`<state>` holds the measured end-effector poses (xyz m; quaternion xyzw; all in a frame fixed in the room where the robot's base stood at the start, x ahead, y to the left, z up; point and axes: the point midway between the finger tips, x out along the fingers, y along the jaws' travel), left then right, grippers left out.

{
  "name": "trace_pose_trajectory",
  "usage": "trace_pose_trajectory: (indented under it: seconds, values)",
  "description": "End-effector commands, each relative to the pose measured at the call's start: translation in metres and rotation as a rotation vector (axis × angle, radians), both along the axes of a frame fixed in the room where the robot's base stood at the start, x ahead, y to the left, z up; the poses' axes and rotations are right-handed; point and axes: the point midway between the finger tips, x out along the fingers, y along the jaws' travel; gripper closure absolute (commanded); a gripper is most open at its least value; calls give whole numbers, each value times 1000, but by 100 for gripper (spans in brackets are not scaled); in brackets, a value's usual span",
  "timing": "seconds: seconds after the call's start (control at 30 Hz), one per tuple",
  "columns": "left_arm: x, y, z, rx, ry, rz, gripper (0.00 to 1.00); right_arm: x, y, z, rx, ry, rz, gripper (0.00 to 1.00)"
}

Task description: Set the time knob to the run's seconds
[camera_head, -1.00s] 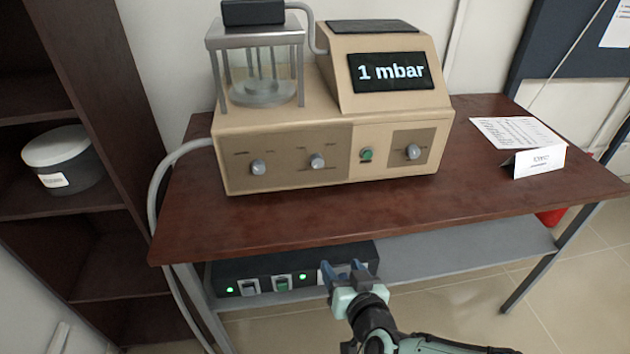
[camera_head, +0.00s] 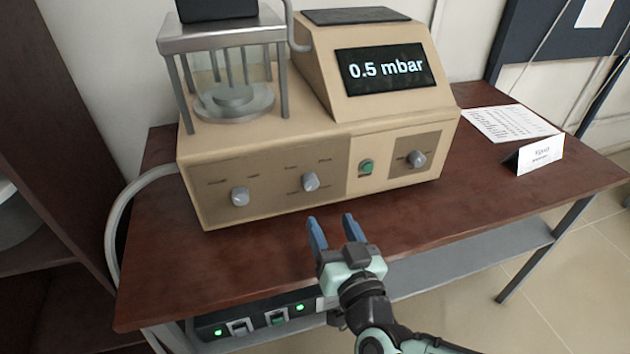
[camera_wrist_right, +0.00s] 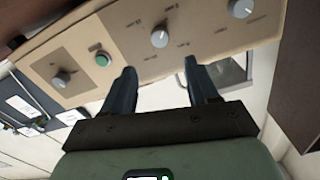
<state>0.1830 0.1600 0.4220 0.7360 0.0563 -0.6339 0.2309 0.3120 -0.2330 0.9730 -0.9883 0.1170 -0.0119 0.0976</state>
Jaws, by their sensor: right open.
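A beige machine (camera_head: 320,140) stands on the table and its display (camera_head: 385,71) reads 0.5 mbar. Its front has three grey knobs: a left knob (camera_head: 240,196), a middle knob (camera_head: 311,181) and a right knob (camera_head: 417,158). The labels are too small to read, so I cannot tell which is the time knob. My right gripper (camera_head: 331,220) is open and empty, in front of and below the middle knob, apart from it. In the right wrist view, the middle knob (camera_wrist_right: 159,38) shows just beyond the open fingers (camera_wrist_right: 160,70). My left gripper is out of view.
A green button (camera_head: 366,167) sits between the middle and right knobs. A printed sheet (camera_head: 508,124) and a folded card (camera_head: 540,154) lie at the table's right. A black unit with lit green lamps (camera_head: 258,318) is on the lower shelf. The tabletop's front right is clear.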

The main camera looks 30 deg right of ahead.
Motion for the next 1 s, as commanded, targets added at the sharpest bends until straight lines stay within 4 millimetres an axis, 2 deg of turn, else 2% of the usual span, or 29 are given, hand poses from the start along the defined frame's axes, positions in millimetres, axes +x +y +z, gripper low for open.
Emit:
trace_pose_trajectory:
  seconds: [0.03,0.37,0.5,0.7,0.83,1.0]
  values:
    - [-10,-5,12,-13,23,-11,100,4,-1,4,0,4,-1,41]
    - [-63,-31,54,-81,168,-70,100,26,-6,3,1,5,1,41]
    - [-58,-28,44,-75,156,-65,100,58,-14,-2,1,2,-1,41]
    - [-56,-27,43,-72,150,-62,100,89,-21,-1,1,1,-1,41]
    - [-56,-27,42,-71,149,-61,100,99,-24,-1,0,1,0,41]
    - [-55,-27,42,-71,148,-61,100,103,-25,0,0,1,1,41]
